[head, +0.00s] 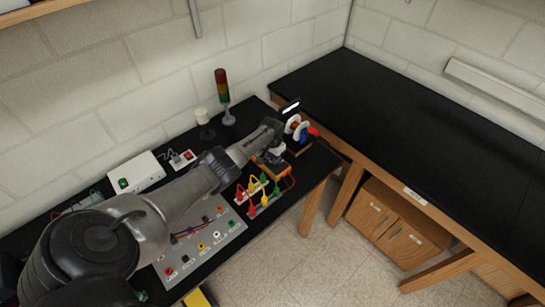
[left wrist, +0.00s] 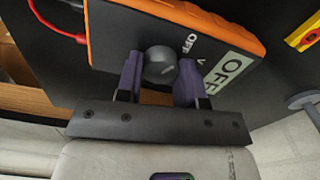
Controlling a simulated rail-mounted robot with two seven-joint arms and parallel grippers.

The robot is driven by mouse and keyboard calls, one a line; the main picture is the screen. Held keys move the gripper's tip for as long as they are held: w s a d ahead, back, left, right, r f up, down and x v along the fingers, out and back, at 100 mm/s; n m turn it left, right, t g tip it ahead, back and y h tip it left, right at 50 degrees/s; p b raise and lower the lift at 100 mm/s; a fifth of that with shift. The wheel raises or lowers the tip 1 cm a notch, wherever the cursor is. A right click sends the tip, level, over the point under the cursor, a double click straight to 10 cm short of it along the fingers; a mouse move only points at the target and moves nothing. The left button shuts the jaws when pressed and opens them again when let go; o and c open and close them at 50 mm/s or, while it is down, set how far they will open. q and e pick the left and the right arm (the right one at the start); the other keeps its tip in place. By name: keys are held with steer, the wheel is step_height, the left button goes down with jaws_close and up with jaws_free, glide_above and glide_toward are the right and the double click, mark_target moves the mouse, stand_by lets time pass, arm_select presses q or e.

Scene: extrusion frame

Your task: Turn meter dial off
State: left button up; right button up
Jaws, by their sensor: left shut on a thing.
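The meter (left wrist: 120,30) has a dark face and an orange case. It fills the upper part of the left wrist view and shows as a small orange block (head: 275,172) in the head view. Its round grey dial (left wrist: 160,65) sits between the two purple fingers of my left gripper (left wrist: 158,78), which is shut on it. White "OFF" and "V" marks are beside the dial. A pale green display (left wrist: 230,74) reads "OFF", partly covered by a finger. The dial's pointer is hidden. In the head view my left gripper (head: 268,152) is over the meter. My right gripper is not in view.
Coloured leads (head: 257,192) stand just left of the meter, and a red lead (left wrist: 60,28) runs to it. A grey terminal panel (head: 205,240), a signal tower (head: 222,92) and a spool stand (head: 298,130) are nearby. The right bench (head: 410,130) is clear.

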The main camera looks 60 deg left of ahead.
arm_select(q)
steer(key=o, duration=0.9)
steer(key=shift+o, duration=0.2)
step_height(320, 180, up, 6)
steer(key=shift+f+p, duration=0.2)
steer(key=shift+p, duration=1.05)
step_height(320, 180, up, 8)
steer(key=shift+a+r, duration=0.1)
